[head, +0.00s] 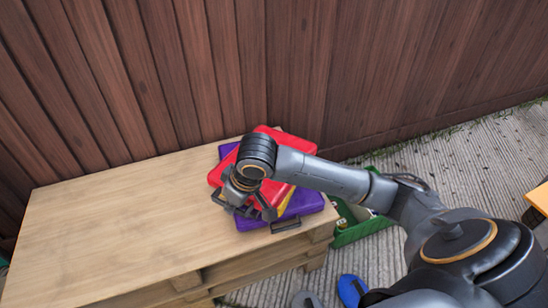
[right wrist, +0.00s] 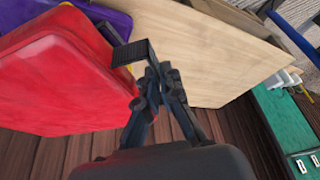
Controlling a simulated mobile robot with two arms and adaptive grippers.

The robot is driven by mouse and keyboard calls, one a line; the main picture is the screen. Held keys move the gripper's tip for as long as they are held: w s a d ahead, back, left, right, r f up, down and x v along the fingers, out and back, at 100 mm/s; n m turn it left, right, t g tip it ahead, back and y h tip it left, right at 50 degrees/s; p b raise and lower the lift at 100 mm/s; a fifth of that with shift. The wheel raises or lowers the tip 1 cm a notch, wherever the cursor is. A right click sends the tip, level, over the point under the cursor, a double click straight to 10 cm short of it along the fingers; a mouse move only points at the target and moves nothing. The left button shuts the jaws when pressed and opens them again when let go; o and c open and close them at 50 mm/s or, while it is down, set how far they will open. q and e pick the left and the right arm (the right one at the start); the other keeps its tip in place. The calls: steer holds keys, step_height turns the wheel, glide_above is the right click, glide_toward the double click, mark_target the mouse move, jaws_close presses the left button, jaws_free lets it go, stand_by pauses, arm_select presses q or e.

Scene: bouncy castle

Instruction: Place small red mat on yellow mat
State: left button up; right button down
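A red mat (head: 300,143) lies at the top of a stack on the wooden table, partly hidden by my right arm. It fills the left of the right wrist view (right wrist: 55,75). A little of the yellow mat (head: 285,206) shows below the red, above a purple mat (head: 306,203). My right gripper (head: 252,208) is over the near left part of the stack. In the right wrist view its fingers (right wrist: 150,72) are close beside the red mat's edge. I cannot tell whether they grip it. My left gripper is out of view.
The wooden table (head: 120,225) is bare left of the stack. A plank fence (head: 160,70) stands close behind. A green crate (head: 362,228) is on the ground right of the table, and blue shoes (head: 351,289) lie in front.

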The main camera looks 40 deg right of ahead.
steer(key=shift+n, duration=0.7)
steer(key=w+d+f+b, duration=0.1)
steer(key=w+d+f, duration=0.2)
steer(key=f, duration=0.2)
steer(key=w+d+f+b, duration=0.2)
steer(key=w+d+f, duration=0.1)
steer(key=w+f, duration=0.1)
steer(key=w+d+f+b, duration=0.2)
steer(key=w+d+f, duration=0.1)
steer(key=f, duration=0.3)
steer(key=shift+w+d, duration=0.35)
steer(key=shift+d, duration=0.15)
steer(key=shift+f, duration=0.1)
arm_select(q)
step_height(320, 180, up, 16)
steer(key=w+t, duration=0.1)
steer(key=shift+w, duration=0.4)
arm_select(e)
steer(key=c, duration=1.5)
jaws_free()
steer(key=shift+f, duration=0.1)
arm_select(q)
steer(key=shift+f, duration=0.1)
